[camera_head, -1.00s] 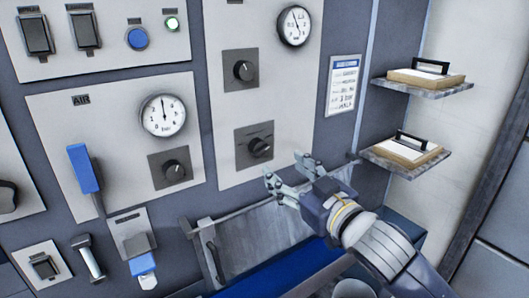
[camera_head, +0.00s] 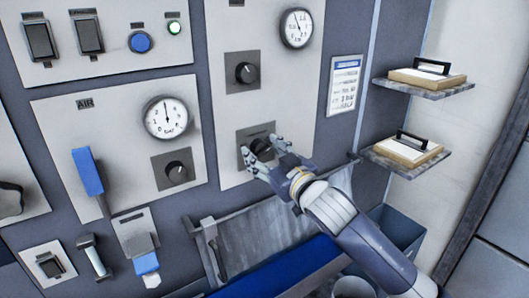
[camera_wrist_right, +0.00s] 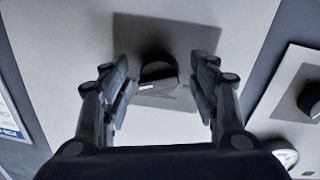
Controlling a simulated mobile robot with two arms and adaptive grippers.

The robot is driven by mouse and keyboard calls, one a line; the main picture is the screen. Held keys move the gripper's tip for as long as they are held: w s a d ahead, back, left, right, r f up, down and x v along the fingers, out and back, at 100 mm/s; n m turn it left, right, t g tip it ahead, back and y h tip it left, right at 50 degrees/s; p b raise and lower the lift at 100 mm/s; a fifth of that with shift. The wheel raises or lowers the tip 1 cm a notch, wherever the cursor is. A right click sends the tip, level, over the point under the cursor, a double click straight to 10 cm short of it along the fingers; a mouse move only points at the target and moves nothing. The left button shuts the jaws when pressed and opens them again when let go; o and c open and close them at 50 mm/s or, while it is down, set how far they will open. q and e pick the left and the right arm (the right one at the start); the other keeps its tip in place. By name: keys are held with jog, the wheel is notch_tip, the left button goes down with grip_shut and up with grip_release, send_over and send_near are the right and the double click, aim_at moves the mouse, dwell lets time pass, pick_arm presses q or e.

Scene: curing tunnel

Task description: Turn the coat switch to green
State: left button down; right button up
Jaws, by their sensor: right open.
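A black rotary knob (camera_head: 259,146) on a dark square plate sits low on the tall light panel in the head view. I take it for the coat switch, but its label is too small to read. My right gripper (camera_head: 266,153) is open at this knob, its fingers partly covering it. In the right wrist view the knob (camera_wrist_right: 158,76), with a white pointer mark, lies between the two spread fingers of the gripper (camera_wrist_right: 160,88). I cannot tell whether the fingers touch it. No green mark on the plate can be made out. My left gripper is not in view.
A second knob (camera_head: 246,72) and a gauge (camera_head: 296,28) sit above on the same panel. An air panel (camera_head: 60,125) with a blue lever (camera_head: 88,171) is to the left. A blue belt (camera_head: 285,270) lies below.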

jog(key=shift+c, duration=0.2)
jog(key=c, duration=1)
jog(key=n+p, duration=0.2)
jog(key=n, duration=0.2)
jog(key=shift+r, duration=0.1)
jog(key=n+p, duration=0.2)
jog(key=n, duration=0.2)
jog(key=shift+n+y, duration=0.3)
jog(key=n+p, duration=0.2)
jog(key=n, duration=0.3)
jog(key=shift+d+n+p, duration=0.1)
jog(key=shift+n+p, duration=0.2)
jog(key=shift+n, duration=0.1)
jog(key=shift+n+y+p, duration=0.5)
jog(key=shift+n+p, duration=0.2)
jog(key=shift+n, duration=1.3)
